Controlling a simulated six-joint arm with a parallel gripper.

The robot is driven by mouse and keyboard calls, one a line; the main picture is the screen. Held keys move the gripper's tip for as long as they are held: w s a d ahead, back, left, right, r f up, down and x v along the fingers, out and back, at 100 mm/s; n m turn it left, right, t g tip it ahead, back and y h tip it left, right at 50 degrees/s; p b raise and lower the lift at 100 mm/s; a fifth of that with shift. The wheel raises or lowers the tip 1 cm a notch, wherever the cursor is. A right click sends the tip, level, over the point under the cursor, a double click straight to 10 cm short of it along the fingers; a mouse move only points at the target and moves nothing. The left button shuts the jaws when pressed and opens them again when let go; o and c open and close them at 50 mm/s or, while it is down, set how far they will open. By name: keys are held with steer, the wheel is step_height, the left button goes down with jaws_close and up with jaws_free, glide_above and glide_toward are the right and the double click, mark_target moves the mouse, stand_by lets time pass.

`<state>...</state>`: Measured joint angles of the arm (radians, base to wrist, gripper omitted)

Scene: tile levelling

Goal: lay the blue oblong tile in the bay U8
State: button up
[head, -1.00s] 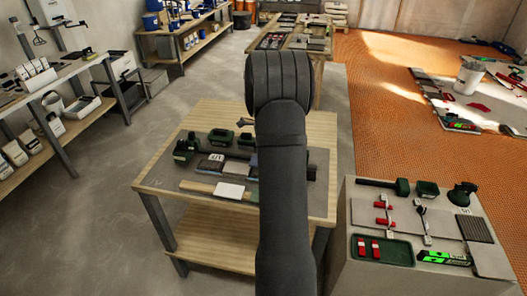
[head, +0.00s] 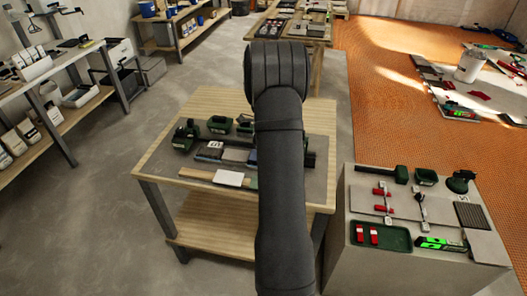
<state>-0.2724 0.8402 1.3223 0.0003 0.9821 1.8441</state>
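My own dark arm stands upright in the middle of the head view and covers part of the wooden table (head: 160,160). My gripper is not visible; it is hidden behind the arm or out of the picture. On the table a grey board (head: 195,164) holds several small tiles, among them a grey-white one (head: 208,150) and a pale one (head: 236,155). A dark bluish tile (head: 252,158) shows partly at the arm's left edge; I cannot tell whether it is the blue oblong tile. No U8 label can be read.
Green containers (head: 219,125) stand at the table's back. A white piece (head: 229,178) lies near its front. At right, a grey stand (head: 357,262) carries a green tray (head: 391,238), red pieces, a green-and-black tool (head: 441,243) and tiles. Grey floor lies open at left.

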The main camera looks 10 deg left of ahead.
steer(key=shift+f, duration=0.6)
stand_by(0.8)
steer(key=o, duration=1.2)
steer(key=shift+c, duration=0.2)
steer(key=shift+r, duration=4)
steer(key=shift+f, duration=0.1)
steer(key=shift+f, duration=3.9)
